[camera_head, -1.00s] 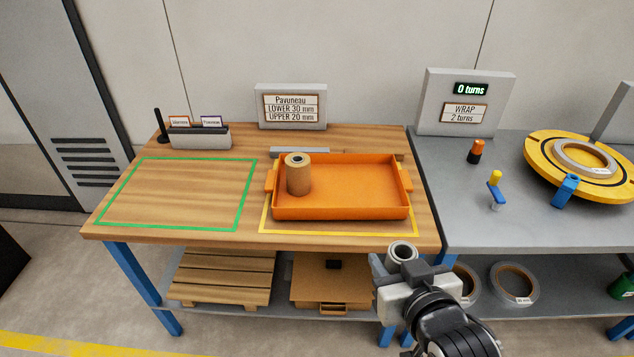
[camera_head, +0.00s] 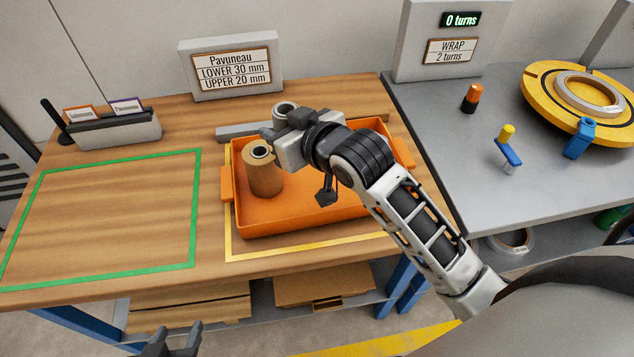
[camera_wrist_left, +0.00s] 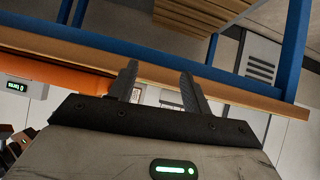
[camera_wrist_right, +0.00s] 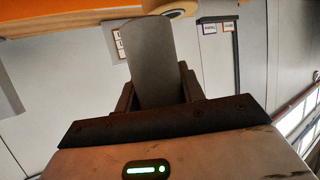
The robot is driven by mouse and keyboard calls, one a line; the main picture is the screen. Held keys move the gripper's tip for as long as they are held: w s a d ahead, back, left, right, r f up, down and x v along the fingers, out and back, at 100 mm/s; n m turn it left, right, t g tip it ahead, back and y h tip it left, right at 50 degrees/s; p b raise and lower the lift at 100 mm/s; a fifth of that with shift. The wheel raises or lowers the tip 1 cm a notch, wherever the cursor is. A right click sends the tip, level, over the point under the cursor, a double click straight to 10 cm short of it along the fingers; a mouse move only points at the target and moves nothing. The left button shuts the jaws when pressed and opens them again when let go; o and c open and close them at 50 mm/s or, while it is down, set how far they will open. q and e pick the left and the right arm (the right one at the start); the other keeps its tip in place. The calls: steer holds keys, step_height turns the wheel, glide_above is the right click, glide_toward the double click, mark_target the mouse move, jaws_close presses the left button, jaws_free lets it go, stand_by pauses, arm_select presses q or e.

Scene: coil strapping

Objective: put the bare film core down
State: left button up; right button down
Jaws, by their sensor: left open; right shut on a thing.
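My right gripper (camera_head: 282,128) is shut on the bare film core, a grey tube (camera_head: 285,108) whose open top end shows in the head view. The core also shows between the fingers in the right wrist view (camera_wrist_right: 158,65). The gripper is over the back part of the orange tray (camera_head: 290,221), and the core's lower end is hidden. A brown film roll (camera_head: 264,177) stands upright in the tray, just in front of the core. My left gripper (camera_head: 178,340) is open and empty below the table's front edge. Its spread fingers show in the left wrist view (camera_wrist_left: 160,85).
A grey bar (camera_head: 232,132) lies behind the tray. A green outlined area (camera_head: 110,220) to the left is clear. A sign (camera_head: 231,68) and a card holder (camera_head: 115,130) stand at the back. A yellow turntable (camera_head: 545,95) is on the right bench.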

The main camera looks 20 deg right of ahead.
steer(key=shift+n+y, duration=0.4)
steer(key=shift+y, duration=0.1)
steer(key=d+f, duration=0.4)
steer(key=d+f+b, duration=0.1)
steer(key=d+f, duration=0.3)
steer(key=s+d+f+b, duration=0.1)
steer(key=d+f, duration=0.2)
steer(key=d, duration=0.2)
steer(key=shift+d+f, duration=0.1)
steer(key=shift+f, duration=0.3)
arm_select(q)
steer(key=shift+w+d+f, duration=0.2)
steer(key=shift+w+f, duration=0.15)
arm_select(e)
steer(key=shift+w+f, duration=0.1)
steer(key=shift+f, duration=0.2)
arm_select(q)
steer(key=shift+f, duration=0.1)
arm_select(e)
steer(key=shift+f, duration=0.1)
steer(key=c, duration=0.9)
jaws_free()
steer(key=shift+o, duration=0.2)
